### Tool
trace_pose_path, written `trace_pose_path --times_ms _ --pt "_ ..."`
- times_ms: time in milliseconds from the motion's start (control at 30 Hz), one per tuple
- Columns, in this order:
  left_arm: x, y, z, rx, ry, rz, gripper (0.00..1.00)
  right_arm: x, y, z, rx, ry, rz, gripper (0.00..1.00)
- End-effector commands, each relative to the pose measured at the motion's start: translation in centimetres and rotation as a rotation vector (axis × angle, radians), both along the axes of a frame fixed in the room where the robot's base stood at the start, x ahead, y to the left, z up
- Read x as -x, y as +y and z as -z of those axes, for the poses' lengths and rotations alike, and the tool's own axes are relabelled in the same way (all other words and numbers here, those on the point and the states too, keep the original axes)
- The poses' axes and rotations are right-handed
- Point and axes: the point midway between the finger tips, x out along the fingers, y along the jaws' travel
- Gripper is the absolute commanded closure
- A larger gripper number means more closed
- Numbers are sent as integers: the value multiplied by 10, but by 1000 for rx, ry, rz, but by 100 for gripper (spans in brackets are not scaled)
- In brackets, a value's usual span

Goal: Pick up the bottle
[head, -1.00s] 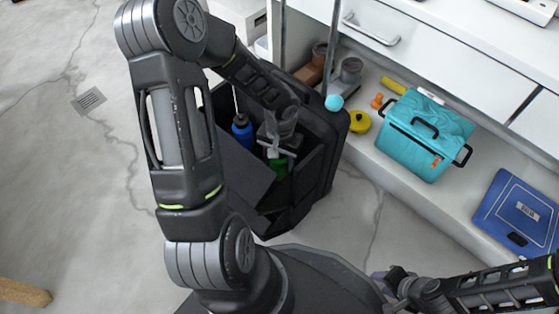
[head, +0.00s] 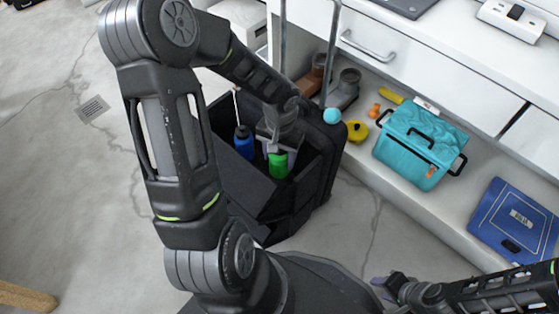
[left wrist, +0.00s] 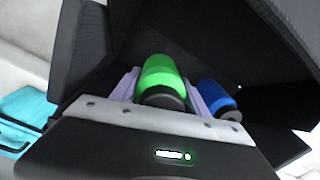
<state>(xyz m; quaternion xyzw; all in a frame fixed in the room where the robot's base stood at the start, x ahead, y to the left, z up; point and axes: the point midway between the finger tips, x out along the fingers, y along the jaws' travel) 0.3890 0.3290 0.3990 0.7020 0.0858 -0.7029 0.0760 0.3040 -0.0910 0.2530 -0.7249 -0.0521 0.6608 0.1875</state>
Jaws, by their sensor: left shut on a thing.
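A green bottle (head: 278,165) with a dark cap is in the open pocket of a black suitcase. My left gripper (head: 281,151) is shut on it from above. In the left wrist view the green bottle (left wrist: 160,76) sits between the two pale fingers, its dark cap toward the camera. A blue bottle (head: 243,143) stands beside it in the pocket; it also shows in the left wrist view (left wrist: 217,97), just outside the right finger. My right gripper (head: 388,286) is low at the right, away from the bottles; its jaw opening is unclear.
The black suitcase (head: 328,165) with a raised metal handle stands on the floor, its flap open around the bottles. A white shelf (head: 380,170) to the right holds a teal cooler (head: 412,152), a blue scale (head: 512,222), a yellow object (head: 357,131) and boots (head: 345,88).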

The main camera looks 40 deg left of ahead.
Motion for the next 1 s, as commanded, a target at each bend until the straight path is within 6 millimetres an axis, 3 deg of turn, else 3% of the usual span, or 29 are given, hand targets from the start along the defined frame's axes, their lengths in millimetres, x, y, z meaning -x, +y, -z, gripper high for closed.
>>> trace_pose_path --times_ms 33,200,867,1000 --pt "-1 0 -14 -1 -3 1 100 1 0 -9 0 2 -1 64" --pt "0 0 -29 0 0 1 100 3 0 -15 -1 8 -4 64" --pt "0 0 -30 1 0 1 100 3 0 -15 -2 8 -3 64" --pt "-4 0 -40 -3 -2 3 100 4 0 -21 -3 10 -5 64"
